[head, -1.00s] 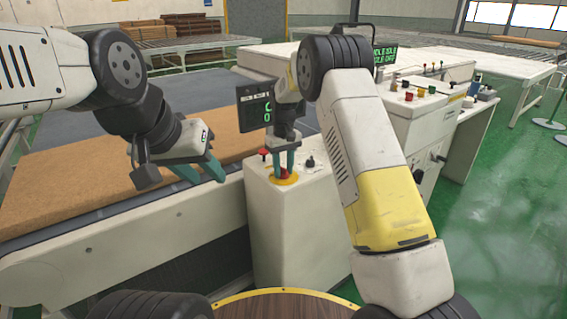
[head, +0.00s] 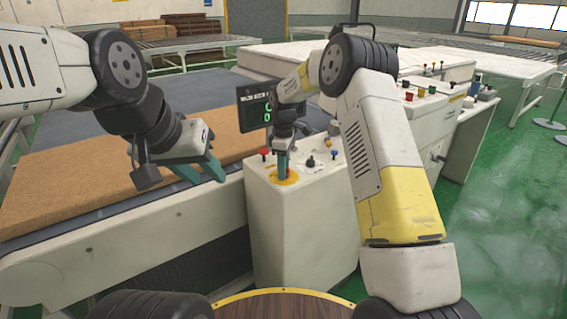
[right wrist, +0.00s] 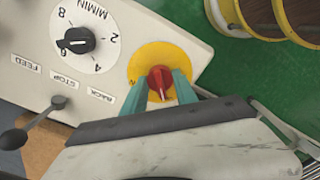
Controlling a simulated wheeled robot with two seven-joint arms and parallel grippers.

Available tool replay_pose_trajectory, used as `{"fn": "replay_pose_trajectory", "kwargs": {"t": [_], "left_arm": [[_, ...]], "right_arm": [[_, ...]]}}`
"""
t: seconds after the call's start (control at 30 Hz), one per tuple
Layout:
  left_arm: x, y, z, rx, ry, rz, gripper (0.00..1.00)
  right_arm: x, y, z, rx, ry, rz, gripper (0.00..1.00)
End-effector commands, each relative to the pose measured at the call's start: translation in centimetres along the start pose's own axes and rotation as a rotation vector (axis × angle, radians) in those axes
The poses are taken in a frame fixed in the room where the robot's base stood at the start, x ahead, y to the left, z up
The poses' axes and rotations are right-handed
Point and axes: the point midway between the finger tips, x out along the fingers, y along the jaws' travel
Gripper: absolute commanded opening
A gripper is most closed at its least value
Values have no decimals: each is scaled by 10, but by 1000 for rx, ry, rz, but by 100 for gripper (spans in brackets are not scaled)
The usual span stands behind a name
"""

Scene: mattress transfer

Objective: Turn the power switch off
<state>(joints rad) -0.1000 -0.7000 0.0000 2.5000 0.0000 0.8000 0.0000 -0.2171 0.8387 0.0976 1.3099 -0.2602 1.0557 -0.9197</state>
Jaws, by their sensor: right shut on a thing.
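The power switch, a red rotary knob (right wrist: 160,80) on a yellow round plate (right wrist: 172,58), sits on top of the white control box (head: 300,225). My right gripper (head: 283,168) points down at this switch. In the right wrist view its two teal fingers (right wrist: 160,90) are on either side of the red knob and shut on it. A pale mark on the knob points toward the gripper's side. In the head view the fingers mostly hide the knob. My left gripper (head: 201,171) is open and empty, above the brown mattress slab (head: 110,165) and conveyor edge.
In the right wrist view a black speed dial (right wrist: 76,41) and a lever (right wrist: 42,120) by FEED, STOP and BACK labels are near the knob. A red button (head: 264,152) and a dark monitor (head: 255,107) stand close to my right gripper.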

Motion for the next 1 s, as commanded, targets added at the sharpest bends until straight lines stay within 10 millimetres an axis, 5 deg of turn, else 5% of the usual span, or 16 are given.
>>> {"fn": "replay_pose_trajectory", "kwargs": {"t": [0.73, 0.77, 0.8, 0.87, 1.0], "left_arm": [[0, 0, 0, 0, 0, 0, 36], [0, 0, 0, 0, 0, 0, 36], [0, 0, 0, 0, 0, 0, 36], [0, 0, 0, 0, 0, 0, 36], [0, 0, 0, 0, 0, 0, 36]], "right_arm": [[0, 1, 1, -91, -1, 1, 0], [0, 1, 1, -90, -1, 1, 36], [0, 0, 1, -90, -1, 1, 44], [0, 0, 0, -90, -1, 1, 56], [0, 0, 0, -90, 0, 1, 56]]}}
